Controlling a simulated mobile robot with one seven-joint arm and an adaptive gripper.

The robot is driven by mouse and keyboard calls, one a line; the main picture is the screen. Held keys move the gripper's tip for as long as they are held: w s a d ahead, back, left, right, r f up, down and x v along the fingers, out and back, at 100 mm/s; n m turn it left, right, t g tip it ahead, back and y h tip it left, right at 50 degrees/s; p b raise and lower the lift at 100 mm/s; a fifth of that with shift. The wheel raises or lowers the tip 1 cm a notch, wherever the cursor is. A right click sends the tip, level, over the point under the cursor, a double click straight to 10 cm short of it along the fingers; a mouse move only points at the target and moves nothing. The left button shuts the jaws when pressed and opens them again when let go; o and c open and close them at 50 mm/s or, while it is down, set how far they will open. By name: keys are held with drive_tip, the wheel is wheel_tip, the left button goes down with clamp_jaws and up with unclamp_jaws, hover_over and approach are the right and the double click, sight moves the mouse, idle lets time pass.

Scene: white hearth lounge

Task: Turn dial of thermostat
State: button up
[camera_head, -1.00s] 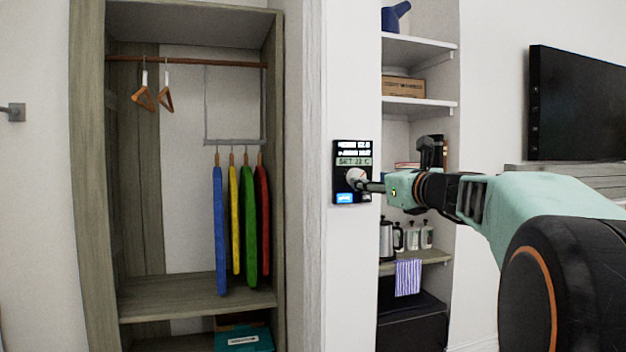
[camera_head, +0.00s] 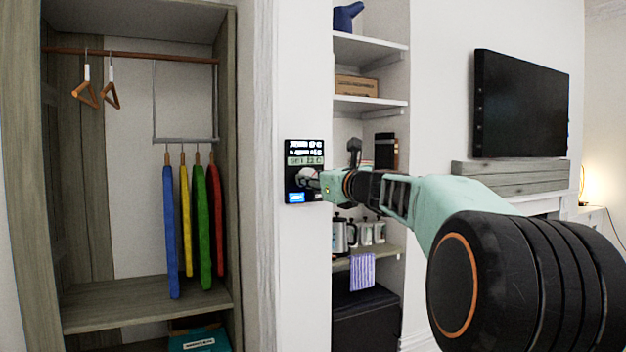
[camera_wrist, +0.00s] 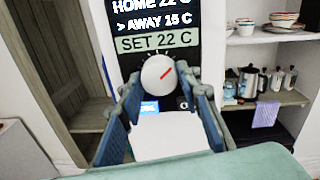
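The thermostat (camera_head: 304,150) is a black panel on the white wall, with a lit screen reading "SET 22 C" in the wrist view (camera_wrist: 158,42). Its round white dial (camera_wrist: 158,74) has a red mark pointing to the upper right. My gripper (camera_wrist: 160,90) is in front of the panel, with one blue-grey finger on each side of the dial. The fingers look spread, with small gaps to the dial; contact is not clear. In the head view my gripper (camera_head: 314,182) is at the panel's lower part and hides much of the dial. A blue lit button shows below the dial.
An open wardrobe (camera_head: 50,180) with hangers and coloured garments stands to the left. Shelves (camera_head: 371,102) with a kettle (camera_head: 343,235) and bottles are right of the thermostat. A black television (camera_head: 522,105) hangs farther right. The wall around the panel is bare.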

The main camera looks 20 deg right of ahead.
drive_tip(key=c, duration=0.5)
drive_tip(key=shift+n, duration=0.3)
drive_tip(key=n+b, duration=0.5)
drive_tip(key=n, duration=0.6)
drive_tip(key=n+h+b, duration=0.1)
drive_tip(key=n+b, duration=0.5)
drive_tip(key=n, duration=0.4)
drive_tip(key=shift+a+r+n+g+h+b, duration=0.1)
drive_tip(key=shift+n+g+h+b, duration=0.2)
drive_tip(key=shift+n, duration=0.1)
drive_tip(key=shift+r+n, duration=0.1)
drive_tip(key=shift+n, duration=0.2)
